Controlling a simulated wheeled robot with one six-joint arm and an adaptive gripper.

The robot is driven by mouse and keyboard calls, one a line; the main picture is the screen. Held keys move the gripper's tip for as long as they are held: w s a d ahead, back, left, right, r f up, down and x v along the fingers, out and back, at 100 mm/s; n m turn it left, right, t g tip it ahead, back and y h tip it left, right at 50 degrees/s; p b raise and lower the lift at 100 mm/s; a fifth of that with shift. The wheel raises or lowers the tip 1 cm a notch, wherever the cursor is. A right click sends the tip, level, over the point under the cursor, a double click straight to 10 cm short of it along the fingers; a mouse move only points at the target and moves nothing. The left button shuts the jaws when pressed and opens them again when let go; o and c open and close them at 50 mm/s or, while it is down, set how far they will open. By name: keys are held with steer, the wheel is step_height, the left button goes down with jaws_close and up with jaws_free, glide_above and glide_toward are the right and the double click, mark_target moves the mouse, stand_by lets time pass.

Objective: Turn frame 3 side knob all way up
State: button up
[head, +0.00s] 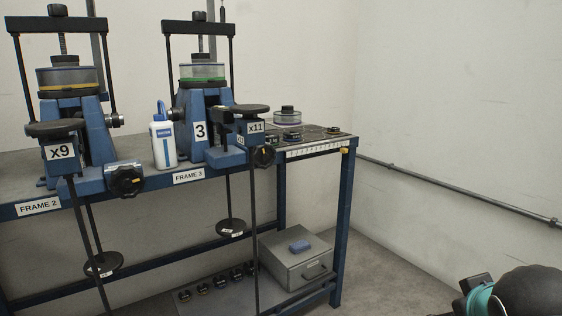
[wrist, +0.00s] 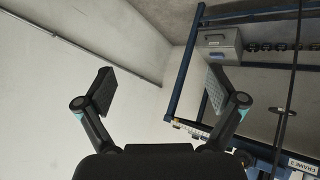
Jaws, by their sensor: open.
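Frame 3 (head: 200,131) is a blue lever frame at the right part of the bench, with a black-and-white "3" label. A black round knob (head: 263,156) sits at its front right, below the "x11" plate. A smaller dark knob (head: 175,114) shows at its left side. I cannot tell how far either is turned. The wrist view does not show the knobs clearly.
Frame 2 (head: 77,130) stands to the left with its own black knob (head: 126,180). A white-and-blue bottle (head: 163,142) stands between the frames. Hanging rods carry weight discs (head: 231,228). A grey box (head: 296,262) is on the lower shelf. Floor right of the bench is clear.

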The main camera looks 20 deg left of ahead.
mark_target(266, 156)
steer(key=w+a+r+n+t+y+b, duration=0.1)
steer(key=w+a+r+n+t, duration=0.1)
steer(key=w+a+r+n, duration=0.3)
steer(key=w+a+r+n+t+y+b, duration=0.1)
steer(key=w+a+r+n+t+b, duration=0.15)
steer(key=w, duration=0.55)
steer(key=w+a+r+n+t+y+b, duration=0.1)
steer(key=w+a+r+n+t, duration=0.1)
steer(key=w+a+r+n, duration=0.25)
steer(key=w+a+n+g+y, duration=0.1)
steer(key=w+a+n+y, duration=0.3)
steer(key=a, duration=0.6)
steer(key=w+a+n+g+y+b, duration=0.1)
steer(key=w+a+n+y, duration=0.3)
steer(key=a+n, duration=0.4)
steer(key=w+a+n+g+y, duration=0.1)
steer(key=w+a+n+y, duration=0.2)
steer(key=a, duration=1)
steer(key=shift+w+a+r+n+g+y, duration=0.15)
steer(key=shift+w+n, duration=0.35)
steer(key=shift+n, duration=0.55)
steer(key=shift+w+a+r+n+g+y, duration=0.1)
steer(key=shift+w+a+n+g+y, duration=0.25)
steer(key=shift+n, duration=0.7)
steer(key=shift+w+f+b, duration=0.15)
steer(key=shift+w+b, duration=0.05)
steer(key=shift+b, duration=0.1)
steer(key=shift+c, duration=0.9)
steer(key=shift+d, duration=0.15)
steer(key=c, duration=1.4)
